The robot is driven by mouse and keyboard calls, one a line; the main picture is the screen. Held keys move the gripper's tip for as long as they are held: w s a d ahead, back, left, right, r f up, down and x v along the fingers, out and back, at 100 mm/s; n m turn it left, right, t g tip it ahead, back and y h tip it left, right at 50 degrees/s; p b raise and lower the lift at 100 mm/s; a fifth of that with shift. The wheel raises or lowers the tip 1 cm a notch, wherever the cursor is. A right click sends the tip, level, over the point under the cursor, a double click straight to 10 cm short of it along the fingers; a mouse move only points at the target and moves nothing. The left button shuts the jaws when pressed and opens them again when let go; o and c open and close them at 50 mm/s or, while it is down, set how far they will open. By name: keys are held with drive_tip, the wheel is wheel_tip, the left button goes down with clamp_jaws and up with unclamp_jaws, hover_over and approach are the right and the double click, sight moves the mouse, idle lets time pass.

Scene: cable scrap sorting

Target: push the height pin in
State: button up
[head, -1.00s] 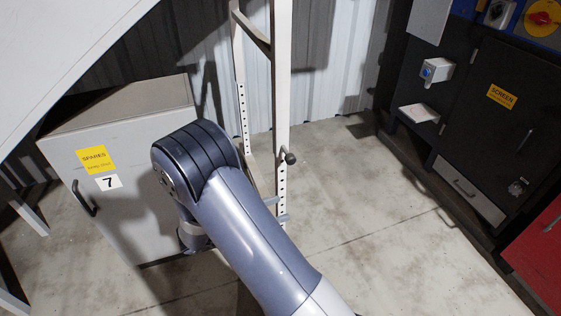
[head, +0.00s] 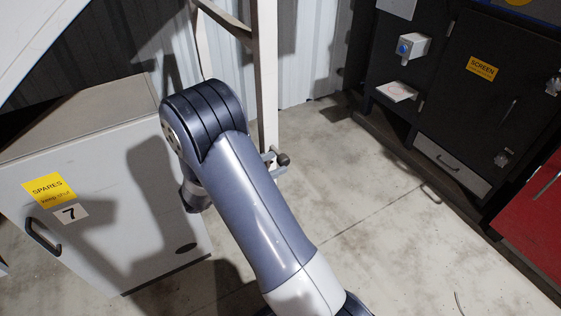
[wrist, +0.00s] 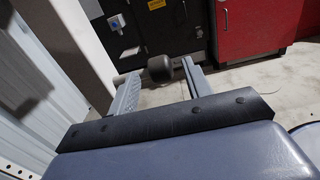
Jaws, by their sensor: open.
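The height pin shows as a dark round knob (head: 283,160) at the white upright post (head: 266,75), to the right of my arm's upper end. In the wrist view the knob (wrist: 160,68) stands out from the post at the left, with a short pale stub between them. My gripper (wrist: 157,72) is open, with one finger on each side of the knob. I cannot tell whether either finger touches it. In the head view my arm hides most of the gripper; only grey fingertip parts show beside the knob.
A grey spares cabinet (head: 100,190) stands at the left, close to my arm. A black screen cabinet (head: 480,110) and a red cabinet (head: 545,220) stand at the right.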

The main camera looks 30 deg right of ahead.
sight(279, 161)
drive_tip(key=shift+d, duration=1.6)
clamp_jaws()
